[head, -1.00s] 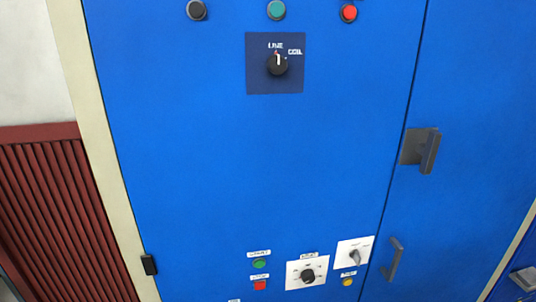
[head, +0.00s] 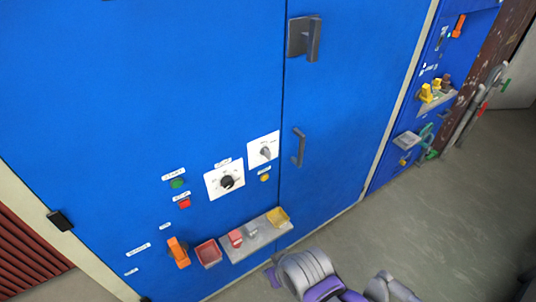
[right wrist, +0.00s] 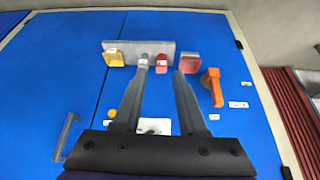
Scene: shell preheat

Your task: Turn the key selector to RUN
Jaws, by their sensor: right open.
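Two white selector plates are on the blue cabinet door in the head view. The right one carries a small grey selector (head: 265,152), which looks like the key selector; its lettering is too small to read. The left one carries a round black knob (head: 227,182). In the right wrist view, my open, empty right gripper (right wrist: 160,72) has its fingers spread before the cabinet. My left gripper is in neither view.
Below the plates, a grey shelf (head: 257,240) juts out with red and yellow items. A red bin (head: 208,253) and an orange handle (head: 178,252) are to its left. A dark door handle (head: 299,147) is right of the selector. Open floor (head: 440,210) lies at right.

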